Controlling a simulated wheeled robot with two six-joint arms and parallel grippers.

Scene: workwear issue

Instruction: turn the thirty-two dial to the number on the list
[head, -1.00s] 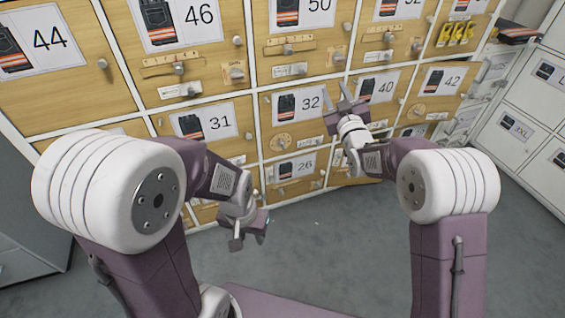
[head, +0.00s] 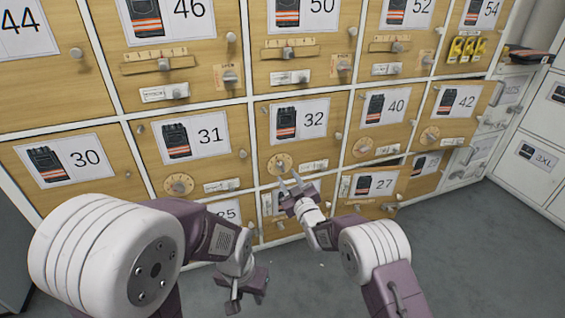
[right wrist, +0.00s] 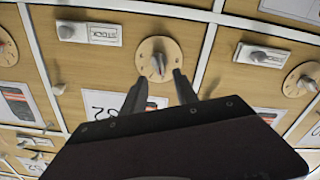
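My right gripper (head: 291,182) is open and empty, just below the dial in the head view. The wrist view shows its two fingers (right wrist: 160,92) apart, with the knob between their lines and apparently not touched. My left gripper (head: 247,294) hangs low, apparently open and empty. I cannot make out a list.
A STOCK slider plate (head: 314,166) sits right of the dial; it also shows in the right wrist view (right wrist: 90,33). Similar dials are on doors 31 (head: 179,184), 40 (head: 363,147) and 42 (head: 430,135). Grey floor (head: 440,255) is clear at the right.

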